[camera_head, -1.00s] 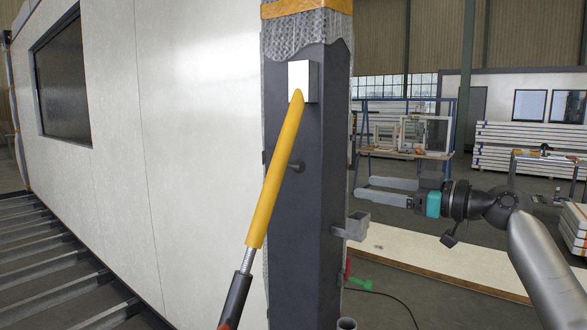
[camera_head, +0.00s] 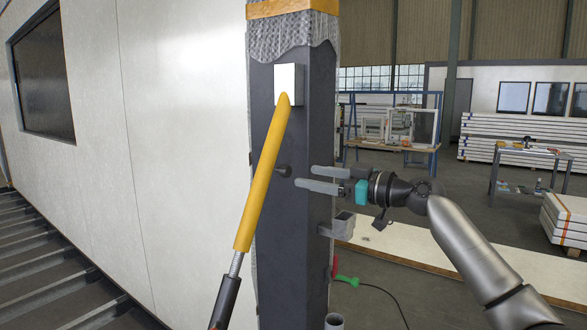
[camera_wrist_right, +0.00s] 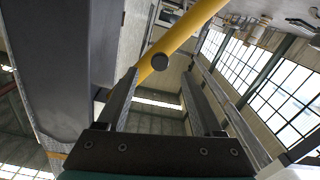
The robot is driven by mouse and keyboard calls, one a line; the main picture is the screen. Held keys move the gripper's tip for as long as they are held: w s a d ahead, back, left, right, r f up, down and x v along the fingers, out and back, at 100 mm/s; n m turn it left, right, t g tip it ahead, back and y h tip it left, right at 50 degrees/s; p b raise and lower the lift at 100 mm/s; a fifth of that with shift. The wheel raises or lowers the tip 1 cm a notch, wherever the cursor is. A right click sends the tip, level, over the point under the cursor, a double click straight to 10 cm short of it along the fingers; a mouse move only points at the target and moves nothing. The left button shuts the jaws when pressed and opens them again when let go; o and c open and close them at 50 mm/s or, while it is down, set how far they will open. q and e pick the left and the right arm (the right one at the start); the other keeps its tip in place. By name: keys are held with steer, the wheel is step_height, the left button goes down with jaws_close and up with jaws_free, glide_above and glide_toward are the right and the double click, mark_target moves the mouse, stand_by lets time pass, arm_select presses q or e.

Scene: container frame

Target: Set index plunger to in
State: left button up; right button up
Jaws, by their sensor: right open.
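The index plunger appears as a dark round knob (camera_head: 284,171) sticking out of the dark grey steel post (camera_head: 312,230), just right of the yellow bar. In the right wrist view the dark knob (camera_wrist_right: 160,61) lies ahead, between and beyond the fingertips. My right gripper (camera_head: 304,178) is open and empty, pointing left, its fingertips a short way right of the knob. The open fingers also show in the right wrist view (camera_wrist_right: 160,80), apart from the knob. My left gripper is not in view.
A slanted yellow-sleeved bar (camera_head: 262,175) crosses in front of the post, left of the knob. A grey bracket (camera_head: 340,225) juts from the post below my right gripper. A white panel wall (camera_head: 185,140) stands left.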

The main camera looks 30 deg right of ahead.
mark_target(289, 173)
steer(key=shift+p+x, duration=0.9)
steer(key=shift+x, duration=1.95)
jaws_close()
